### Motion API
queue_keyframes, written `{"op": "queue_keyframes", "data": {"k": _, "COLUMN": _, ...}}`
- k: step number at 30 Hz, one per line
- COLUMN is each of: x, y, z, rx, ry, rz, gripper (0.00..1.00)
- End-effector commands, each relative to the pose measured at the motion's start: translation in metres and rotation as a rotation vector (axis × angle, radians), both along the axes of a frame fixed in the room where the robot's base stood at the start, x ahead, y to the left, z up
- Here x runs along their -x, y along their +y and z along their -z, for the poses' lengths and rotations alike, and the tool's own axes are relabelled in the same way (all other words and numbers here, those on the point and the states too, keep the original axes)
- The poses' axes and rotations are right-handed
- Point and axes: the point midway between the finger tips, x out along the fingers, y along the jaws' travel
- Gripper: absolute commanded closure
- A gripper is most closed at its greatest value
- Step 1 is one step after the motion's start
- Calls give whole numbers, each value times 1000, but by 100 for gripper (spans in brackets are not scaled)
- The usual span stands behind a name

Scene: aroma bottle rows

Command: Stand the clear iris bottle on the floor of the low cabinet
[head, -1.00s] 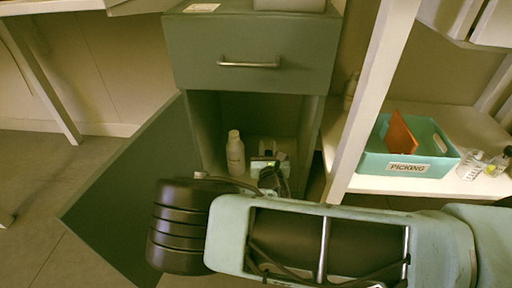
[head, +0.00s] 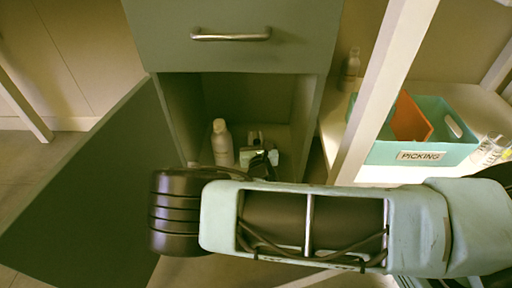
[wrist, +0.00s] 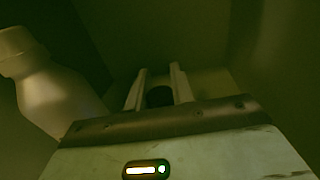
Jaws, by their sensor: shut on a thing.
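My gripper (head: 256,136) is inside the open lower compartment of the low cabinet (head: 167,118), near its floor. In the wrist view its two pale fingers (wrist: 159,70) are shut on a small dark round thing (wrist: 160,97), which looks like the cap of the clear iris bottle. The bottle's body is hidden or too dark to make out, so I cannot tell whether it touches the floor. A white bottle (head: 221,146) stands in the cabinet to the left of my gripper. It also shows large at the left of the wrist view (wrist: 55,95).
The cabinet door (head: 85,190) hangs open on the left. A closed drawer (head: 230,55) is above the compartment. On the right, a shelf behind a white post (head: 380,95) holds a teal PICKING bin (head: 395,152), a bottle behind it (head: 350,68) and clear bottles (head: 487,150).

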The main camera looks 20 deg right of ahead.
Motion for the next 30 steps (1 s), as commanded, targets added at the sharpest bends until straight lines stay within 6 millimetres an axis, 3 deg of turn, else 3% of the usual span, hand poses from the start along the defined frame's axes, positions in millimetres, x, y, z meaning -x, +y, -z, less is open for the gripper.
{"op": "queue_keyframes", "data": {"k": 1, "x": 0, "y": 0, "z": 14, "rx": 0, "ry": 1, "rz": 0, "gripper": 100}}
{"op": "queue_keyframes", "data": {"k": 4, "x": 0, "y": 0, "z": 25, "rx": 0, "ry": 0, "rz": 0, "gripper": 100}}
{"op": "queue_keyframes", "data": {"k": 16, "x": 0, "y": 0, "z": 28, "rx": 0, "ry": 0, "rz": 0, "gripper": 100}}
{"op": "queue_keyframes", "data": {"k": 17, "x": 0, "y": 0, "z": 27, "rx": 0, "ry": 0, "rz": 0, "gripper": 68}}
{"op": "queue_keyframes", "data": {"k": 18, "x": 0, "y": 0, "z": 27, "rx": 0, "ry": 0, "rz": 0, "gripper": 57}}
{"op": "queue_keyframes", "data": {"k": 30, "x": 2, "y": 1, "z": 22, "rx": 0, "ry": 1, "rz": -1, "gripper": 55}}
